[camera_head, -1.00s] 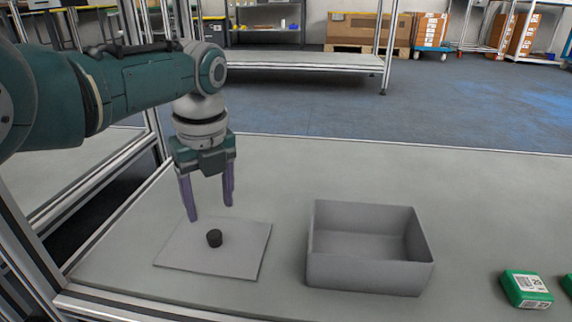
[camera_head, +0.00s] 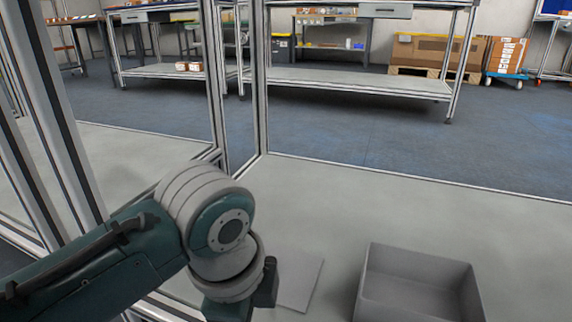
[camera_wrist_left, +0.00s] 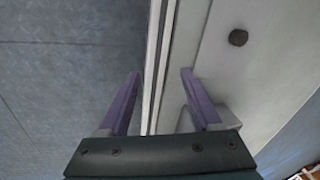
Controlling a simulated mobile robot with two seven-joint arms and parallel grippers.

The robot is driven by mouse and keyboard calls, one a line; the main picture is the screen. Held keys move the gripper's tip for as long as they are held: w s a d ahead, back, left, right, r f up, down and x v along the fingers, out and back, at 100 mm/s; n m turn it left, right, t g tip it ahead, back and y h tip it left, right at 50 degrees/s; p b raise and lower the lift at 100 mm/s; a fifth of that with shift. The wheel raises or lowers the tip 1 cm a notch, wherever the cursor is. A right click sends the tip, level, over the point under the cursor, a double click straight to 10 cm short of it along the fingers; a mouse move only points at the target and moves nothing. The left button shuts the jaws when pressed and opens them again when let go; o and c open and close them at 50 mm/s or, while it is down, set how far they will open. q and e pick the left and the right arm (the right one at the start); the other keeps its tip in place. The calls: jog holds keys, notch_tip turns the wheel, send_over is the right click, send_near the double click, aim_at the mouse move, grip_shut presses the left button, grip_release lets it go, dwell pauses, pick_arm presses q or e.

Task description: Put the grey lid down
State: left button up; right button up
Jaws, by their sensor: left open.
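The grey lid (camera_head: 302,282) lies flat on the grey tabletop, partly hidden by my left arm in the head view. Its round black knob (camera_wrist_left: 238,38) shows in the left wrist view. My left gripper (camera_wrist_left: 160,75) is open with nothing between its two purple fingers. It is apart from the knob, over the metal edge of the table. In the head view its fingers are out of frame below my wrist. My right gripper is in neither view.
An open grey box (camera_head: 420,285) stands on the tabletop to the right of the lid, cut off by the lower frame edge. A metal rail (camera_head: 420,178) borders the table. Tabletop behind the lid and box is clear. Shelves (camera_head: 350,84) and cartons stand beyond the floor.

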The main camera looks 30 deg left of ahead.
pick_arm(q)
jog(key=s+d+r+n+t, duration=0.1)
jog(key=s+r+n, duration=0.5)
jog(key=s+n, duration=0.4)
jog(key=s, duration=0.2)
jog(key=shift+s+d+r+n+h, duration=0.2)
jog(key=shift+s+n+h, duration=0.1)
jog(key=shift+n, duration=0.1)
